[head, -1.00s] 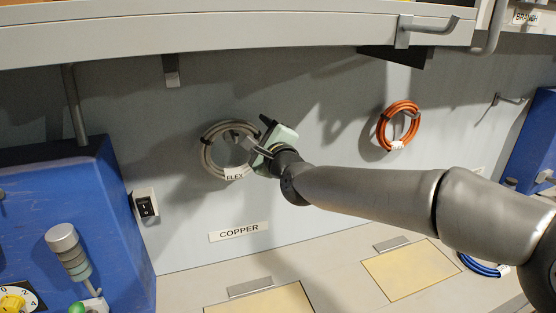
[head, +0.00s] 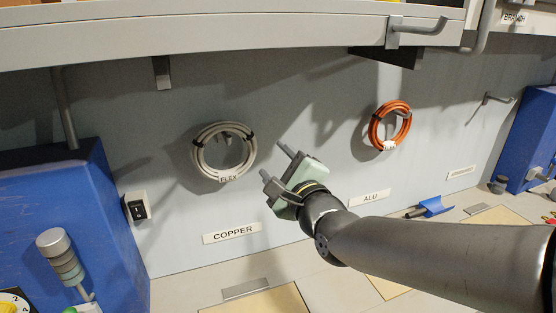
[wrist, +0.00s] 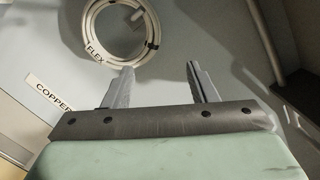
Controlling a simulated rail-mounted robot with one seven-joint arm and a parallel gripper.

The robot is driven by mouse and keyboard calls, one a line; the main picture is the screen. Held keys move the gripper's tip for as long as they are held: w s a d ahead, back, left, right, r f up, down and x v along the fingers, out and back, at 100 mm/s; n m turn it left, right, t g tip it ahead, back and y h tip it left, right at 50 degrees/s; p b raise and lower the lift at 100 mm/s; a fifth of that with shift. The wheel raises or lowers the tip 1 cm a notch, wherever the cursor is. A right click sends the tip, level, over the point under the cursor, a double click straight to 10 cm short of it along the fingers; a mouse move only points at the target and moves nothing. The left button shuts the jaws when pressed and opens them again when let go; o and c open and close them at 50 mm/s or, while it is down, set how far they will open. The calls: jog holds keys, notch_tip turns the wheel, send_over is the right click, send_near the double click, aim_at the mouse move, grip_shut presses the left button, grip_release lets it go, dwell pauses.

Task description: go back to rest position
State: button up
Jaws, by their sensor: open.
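My gripper (head: 274,162) is open and empty, in front of the back panel, to the lower right of a white cable coil (head: 197,158). The coil has a FLEX tag and hangs on a hook above the COPPER label (head: 232,233). In the wrist view, both fingers of my gripper (wrist: 160,82) stand apart with nothing between them, and the white coil (wrist: 90,22) shows beyond them at the upper left, clear of the fingers.
An orange coil (head: 374,130) hangs on a hook above the ALU label (head: 370,198). An empty hook (head: 498,98) is farther right. A shelf edge (head: 240,42) runs overhead. Blue machines stand at left (head: 75,205) and right (head: 532,145). A blue scoop-like piece (head: 437,207) lies on the bench.

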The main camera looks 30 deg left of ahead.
jog(key=shift+s+d, duration=0.15)
jog(key=shift+d, duration=0.05)
jog(key=w+d+f+n+g+h, duration=0.1)
jog(key=w+d+f+n+h, duration=0.1)
jog(key=d+f+h, duration=0.45)
jog(key=w+d+f+n+h, duration=0.1)
jog(key=w+d+f+n, duration=0.15)
jog(key=f, duration=0.65)
jog(key=s+d+f+n+g+h, duration=0.1)
jog(key=d+f+n+h, duration=0.15)
jog(key=d, duration=0.35)
jog(key=s+d+f+n+g+h, duration=0.1)
jog(key=d+f+h, duration=0.15)
jog(key=d, duration=0.45)
jog(key=s+d+f+n+g+h, duration=0.2)
jog(key=s+d+n+g, duration=0.3)
jog(key=s+d, duration=1.2)
jog(key=d+g+h, duration=0.1)
jog(key=d+g, duration=0.1)
jog(key=d, duration=0.1)
jog(key=shift+s+f, duration=0.25)
jog(key=shift+f, duration=0.1)
